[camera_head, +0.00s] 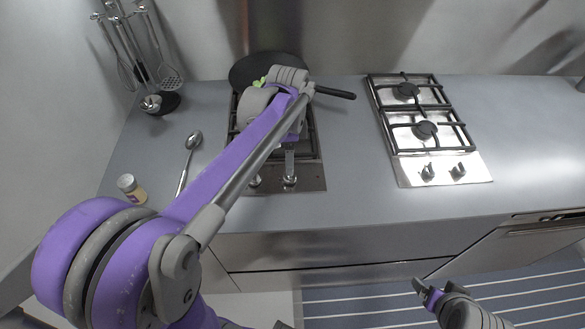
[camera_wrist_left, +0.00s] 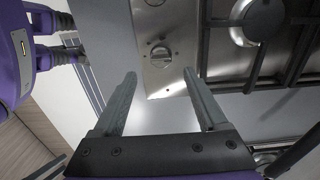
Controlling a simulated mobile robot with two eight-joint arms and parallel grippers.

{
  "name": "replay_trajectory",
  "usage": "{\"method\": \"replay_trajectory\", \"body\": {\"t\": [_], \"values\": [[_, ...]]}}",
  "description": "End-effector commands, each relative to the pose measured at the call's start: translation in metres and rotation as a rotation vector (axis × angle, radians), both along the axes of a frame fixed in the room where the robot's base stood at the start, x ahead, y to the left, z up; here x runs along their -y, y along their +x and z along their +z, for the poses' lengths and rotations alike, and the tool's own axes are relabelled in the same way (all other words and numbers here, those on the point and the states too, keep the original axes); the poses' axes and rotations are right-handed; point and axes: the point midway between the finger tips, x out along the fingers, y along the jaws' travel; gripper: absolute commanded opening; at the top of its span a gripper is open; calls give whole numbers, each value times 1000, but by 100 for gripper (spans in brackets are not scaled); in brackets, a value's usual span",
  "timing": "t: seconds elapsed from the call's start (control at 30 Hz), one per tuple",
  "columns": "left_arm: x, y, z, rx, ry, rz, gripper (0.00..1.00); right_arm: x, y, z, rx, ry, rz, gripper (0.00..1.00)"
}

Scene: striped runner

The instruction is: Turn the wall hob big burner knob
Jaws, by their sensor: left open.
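The left hob (camera_head: 312,180) is a steel plate with black grates, nearest the left wall and partly hidden by my left arm. Its two front knobs are the left knob (camera_head: 255,182) and the right knob (camera_head: 290,180). My left gripper (camera_wrist_left: 160,75) is open and empty. In the left wrist view a round steel knob (camera_wrist_left: 160,55) shows between and just beyond its fingertips, with no clear contact. A second knob (camera_wrist_left: 153,2) is cut by the top edge. A burner (camera_wrist_left: 258,22) lies to the right. My right gripper (camera_head: 424,290) hangs low, before the counter; its jaws are unclear.
A black pan (camera_head: 268,68) sits at the back of the left hob, its handle (camera_head: 335,92) pointing right. A second hob (camera_head: 440,170) stands to the right. A spoon (camera_head: 190,155), a jar (camera_head: 131,188) and a utensil stand (camera_head: 160,102) are at left. Counter between the hobs is clear.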

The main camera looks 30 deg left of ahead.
Motion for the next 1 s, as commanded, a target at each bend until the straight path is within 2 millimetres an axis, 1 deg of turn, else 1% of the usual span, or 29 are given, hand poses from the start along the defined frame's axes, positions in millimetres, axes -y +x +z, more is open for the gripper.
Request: {"method": "replay_trajectory", "body": {"t": [0.03, 0.1, 0.2, 0.3, 0.47, 0.7, 0.73, 0.77, 0.8, 0.87, 1.0], "values": [[0, 0, -12, 0, 0, 0, 75, 0, -1, -1, -1, 0, 0, 88], [0, 0, -24, 0, 0, 0, 75, 0, -1, -2, -2, 0, 0, 88], [0, 0, -40, 1, 1, 1, 75, 0, -2, -3, -3, 0, 0, 88], [0, 0, -51, 1, 1, 1, 75, 0, -2, -4, -4, 0, 0, 88], [0, 0, -59, 1, 0, 1, 75, 0, -2, -5, -4, 0, 0, 88], [0, 0, -60, 2, 0, 1, 75, 0, -2, -5, -4, 0, 0, 88], [0, 0, -60, 2, 0, 1, 73, 0, -2, -5, -4, 0, 0, 88], [0, 0, -60, 2, 0, 1, 68, 0, -2, -5, -4, 0, 0, 88], [0, 0, -60, 2, 0, 1, 61, 0, -2, -5, -4, 0, 0, 88], [0, 0, -60, 1, 0, 1, 50, 0, -2, -5, -4, 0, 0, 88], [0, 0, -59, 1, 0, 1, 25, 0, -2, -5, -4, 0, 0, 88]]}}
